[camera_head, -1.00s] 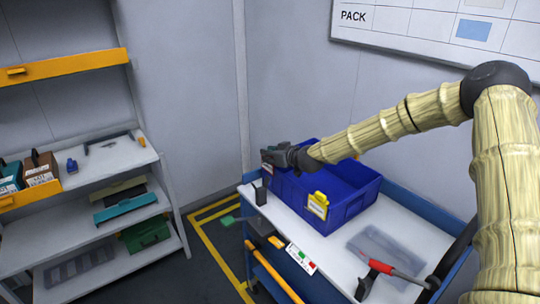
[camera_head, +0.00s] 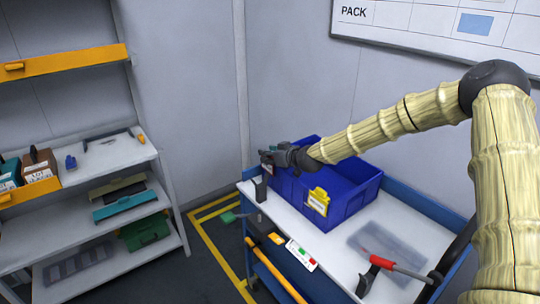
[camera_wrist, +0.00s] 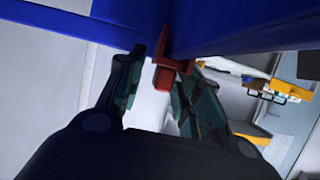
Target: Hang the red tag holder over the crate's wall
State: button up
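The blue crate (camera_head: 345,205) stands on the cart. My gripper (camera_head: 268,160) is at the crate's left end, close to its wall. In the wrist view, the red tag holder (camera_wrist: 164,77) is between the two fingers of my gripper (camera_wrist: 160,78), against the blue crate wall (camera_wrist: 245,22). A gap shows between the left finger and the red part. The right finger is very close to it, and I cannot tell whether they touch. The fingers stand apart. The holder's upper part runs up along the wall, and how it sits over the rim is hidden.
A yellow tag holder (camera_head: 318,201) hangs on the crate's front wall. A black upright block (camera_head: 260,189) stands left of the crate. A clear tray (camera_head: 385,248) and a red-handled tool (camera_head: 382,262) lie at the right. A shelf unit (camera_head: 130,155) is at the left.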

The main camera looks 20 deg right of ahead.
jog(key=shift+o, duration=0.3)
jog(key=shift+s, duration=0.15)
jog(key=shift+v, duration=5.9)
jog(key=shift+d, duration=0.1)
